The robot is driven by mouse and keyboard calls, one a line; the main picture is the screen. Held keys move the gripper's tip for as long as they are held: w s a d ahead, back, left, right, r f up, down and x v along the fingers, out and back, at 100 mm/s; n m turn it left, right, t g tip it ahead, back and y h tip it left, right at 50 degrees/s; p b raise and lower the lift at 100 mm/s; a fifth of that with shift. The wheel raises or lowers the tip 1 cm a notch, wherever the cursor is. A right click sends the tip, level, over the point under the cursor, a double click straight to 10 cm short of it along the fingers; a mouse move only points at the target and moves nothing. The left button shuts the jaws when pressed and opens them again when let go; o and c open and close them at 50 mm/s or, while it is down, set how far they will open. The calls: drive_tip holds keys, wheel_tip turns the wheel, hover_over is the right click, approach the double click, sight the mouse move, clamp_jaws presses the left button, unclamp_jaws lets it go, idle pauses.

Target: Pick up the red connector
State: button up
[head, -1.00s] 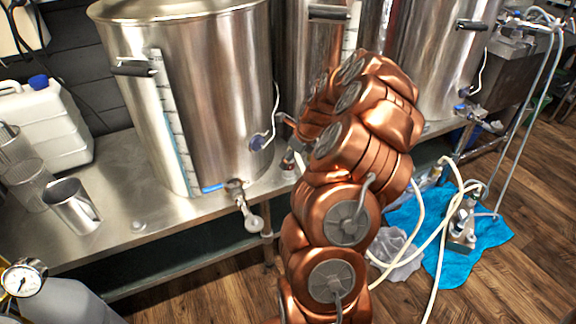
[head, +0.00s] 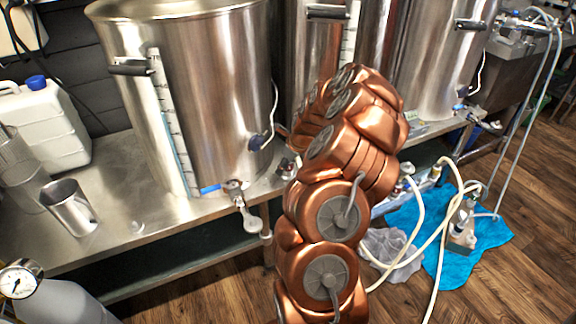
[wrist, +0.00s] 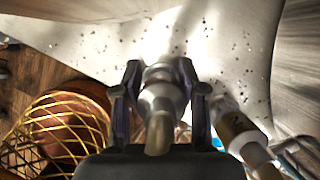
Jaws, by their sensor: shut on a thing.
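In the wrist view my gripper (wrist: 160,88) has its two dark fingers closed on either side of a silvery fitting (wrist: 160,100) with a tan, rounded near end. I see no red on this fitting, so I cannot tell from its colour whether it is the red connector. In the head view my copper arm hides the gripper and what it holds.
A steel bench (head: 130,195) carries a large kettle (head: 215,100) with a valve (head: 240,205), a metal jug (head: 70,207) and a white canister (head: 42,125). Pale hoses (head: 445,225) and a blue cloth (head: 485,250) lie on the floor. A yellow wire mesh (wrist: 50,130) shows in the wrist view.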

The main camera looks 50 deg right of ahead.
clamp_jaws()
drive_tip(key=shift+r, duration=0.5)
drive_tip(key=v, duration=0.1)
drive_tip(key=p+v, duration=0.1)
drive_tip(key=v, duration=0.1)
drive_tip(key=shift+w, duration=0.25)
drive_tip(key=s+d+r, duration=0.1)
drive_tip(key=s+d, duration=0.1)
drive_tip(key=s, duration=1.3)
drive_tip(key=shift+r+p, duration=0.15)
drive_tip(key=shift+p, duration=0.3)
drive_tip(key=shift+s+d, duration=0.1)
drive_tip(key=shift+d, duration=0.05)
drive_tip(key=shift+r+p, duration=1.25)
drive_tip(key=shift+r, duration=0.95)
